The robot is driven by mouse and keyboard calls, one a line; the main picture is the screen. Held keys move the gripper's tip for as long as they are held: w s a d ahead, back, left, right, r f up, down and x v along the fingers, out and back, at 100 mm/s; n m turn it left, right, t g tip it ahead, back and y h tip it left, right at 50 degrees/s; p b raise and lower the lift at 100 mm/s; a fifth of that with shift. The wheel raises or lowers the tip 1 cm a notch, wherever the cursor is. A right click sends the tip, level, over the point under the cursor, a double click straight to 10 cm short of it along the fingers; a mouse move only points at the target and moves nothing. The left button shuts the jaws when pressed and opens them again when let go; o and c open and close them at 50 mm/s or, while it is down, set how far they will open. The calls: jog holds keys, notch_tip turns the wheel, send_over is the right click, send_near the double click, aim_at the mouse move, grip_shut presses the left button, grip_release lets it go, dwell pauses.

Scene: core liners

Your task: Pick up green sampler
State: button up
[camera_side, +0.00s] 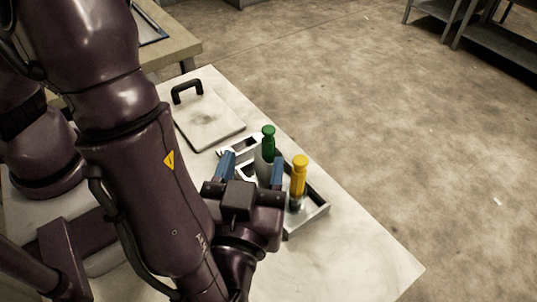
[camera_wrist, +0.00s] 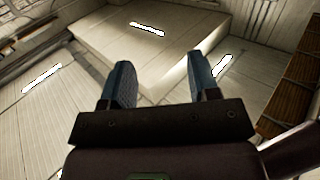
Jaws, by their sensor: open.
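The green sampler (camera_side: 268,140) stands upright in a grey metal rack (camera_side: 312,222) on the white table, with a pale lower body partly hidden by my gripper. My gripper (camera_side: 252,162) is open, with its two blue fingers apart and nothing visibly held. In the side view the green sampler shows between the fingers, close to the right one; I cannot tell the gap in depth. In the wrist view my gripper (camera_wrist: 163,80) is also open and empty, and no sampler shows there.
A yellow sampler (camera_side: 299,175) stands upright in the rack, just right of my right finger. A flat pale plate (camera_side: 210,122) with a black handle lies behind the rack. The table (camera_side: 365,262) is clear at front right. The wrist view shows what looks like ceiling and bright strips.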

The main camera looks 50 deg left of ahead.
send_near(268, 147)
jog(key=x, duration=0.9)
jog(key=shift+w+a, duration=0.15)
jog(key=shift+a, duration=0.1)
grip_shut()
